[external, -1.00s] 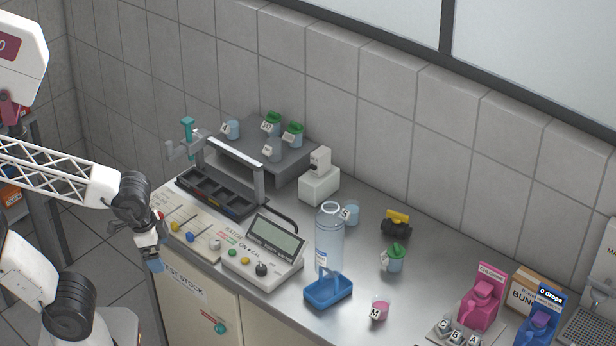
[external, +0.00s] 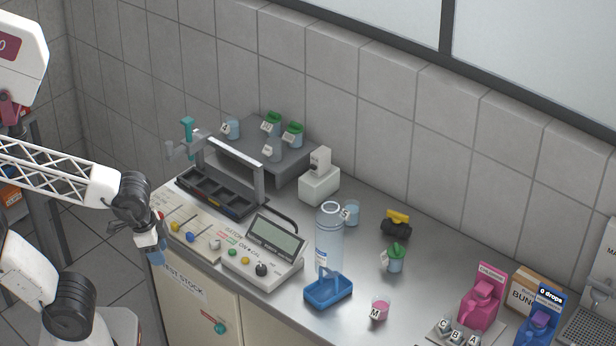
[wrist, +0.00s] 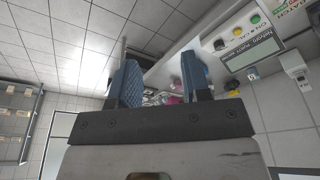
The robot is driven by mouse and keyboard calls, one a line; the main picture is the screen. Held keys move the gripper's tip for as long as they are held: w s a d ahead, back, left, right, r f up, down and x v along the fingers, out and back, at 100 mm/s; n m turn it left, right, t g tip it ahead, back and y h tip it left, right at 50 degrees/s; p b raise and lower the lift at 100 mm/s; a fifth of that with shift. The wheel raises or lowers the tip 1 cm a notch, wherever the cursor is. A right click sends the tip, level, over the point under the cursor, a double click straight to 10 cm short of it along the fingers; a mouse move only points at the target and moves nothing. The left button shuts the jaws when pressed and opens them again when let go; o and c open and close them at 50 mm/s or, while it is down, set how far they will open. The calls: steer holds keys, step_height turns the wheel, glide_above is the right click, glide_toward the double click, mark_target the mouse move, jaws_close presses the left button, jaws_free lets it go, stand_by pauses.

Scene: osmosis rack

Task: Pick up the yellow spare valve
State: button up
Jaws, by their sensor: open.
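The yellow spare valve (external: 397,217) has a yellow top on a black body. It sits on the steel counter toward the back, right of the clear bottle, in the external view. My gripper (external: 156,257) is at the left, in front of the counter's left end, well apart from the valve. In the wrist view my gripper (wrist: 160,85) shows two blue fingers spread apart with nothing held between them.
A meter box (external: 263,255), a tall clear bottle (external: 329,240) and a blue tray (external: 328,291) stand between my gripper and the valve. A green-lidded jar (external: 396,260) stands just in front of the valve. A black rack (external: 215,192) is at the left.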

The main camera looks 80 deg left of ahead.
steer(key=shift+r, duration=0.1)
steer(key=w+v, duration=0.1)
steer(key=v, duration=0.3)
steer(key=w+a+r+n+h, duration=0.15)
steer(key=w+n, duration=0.25)
steer(key=w, duration=0.4)
steer(key=w+a+r+n+t+h, duration=0.1)
steer(key=w+r+n+h, duration=0.15)
steer(key=w, duration=0.65)
steer(key=w+a+r+n+h, duration=0.1)
steer(key=w+a+r+n, duration=0.15)
steer(key=w+n, duration=0.4)
steer(key=w+a+n+t+h, duration=0.1)
steer(key=w+a+n, duration=0.2)
steer(key=w+a, duration=0.35)
steer(key=w+a+n+t, duration=0.2)
steer(key=w+a+n, duration=0.1)
steer(key=w, duration=0.6)
steer(key=w+a+n+t+h, duration=0.1)
steer(key=w+a+n, duration=0.1)
steer(key=w+a, duration=0.35)
steer(key=w+a+f+n+t, duration=0.2)
steer(key=w+a+f+n, duration=0.15)
steer(key=w+a, duration=0.4)
steer(key=w+a+f+n+t, duration=0.2)
steer(key=w+a+n, duration=0.35)
steer(key=a, duration=0.35)
step_height(320, 180, down, 21)
steer(key=shift+w+d, duration=0.2)
steer(key=shift+w, duration=0.15)
